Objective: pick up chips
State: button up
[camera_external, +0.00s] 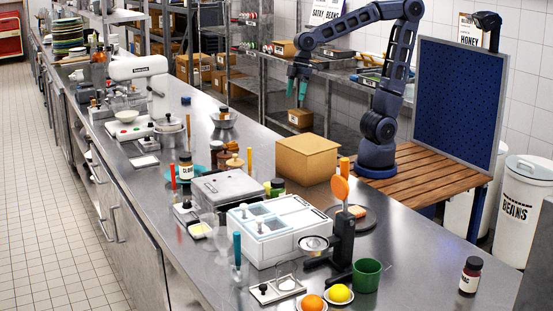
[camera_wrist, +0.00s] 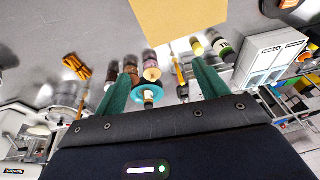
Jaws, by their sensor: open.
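I cannot make out for certain which thing is the chips. Jars show beyond the gap, apart from the fingers.
The steel counter (camera_external: 140,220) is crowded along its length. A cardboard box (camera_external: 307,160) stands near my arm's base. Bare steel shows behind the box.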

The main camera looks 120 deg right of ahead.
jog(key=w+d+f+g, duration=0.1)
jog(key=w+d+f, duration=0.3)
jog(key=w+d, duration=0.3)
jog(key=w+d+f, duration=0.3)
jog(key=w+d, duration=0.2)
jog(key=d, duration=0.5)
jog(key=w+d+f+g, duration=0.1)
jog(key=w+d+f, duration=0.1)
jog(key=d+f, duration=0.55)
jog(key=w+d+f+g, duration=0.1)
jog(key=w+d+f, duration=0.3)
jog(key=d, duration=0.6)
jog(key=shift+h, duration=0.4)
jog(key=shift+s+f, duration=0.2)
jog(key=shift+f, duration=1.75)
jog(key=shift+s+f, duration=0.25)
jog(key=shift+f, duration=1.7)
jog(key=shift+s+f, duration=0.2)
jog(key=shift+f, duration=1.75)
jog(key=c, duration=1.1)
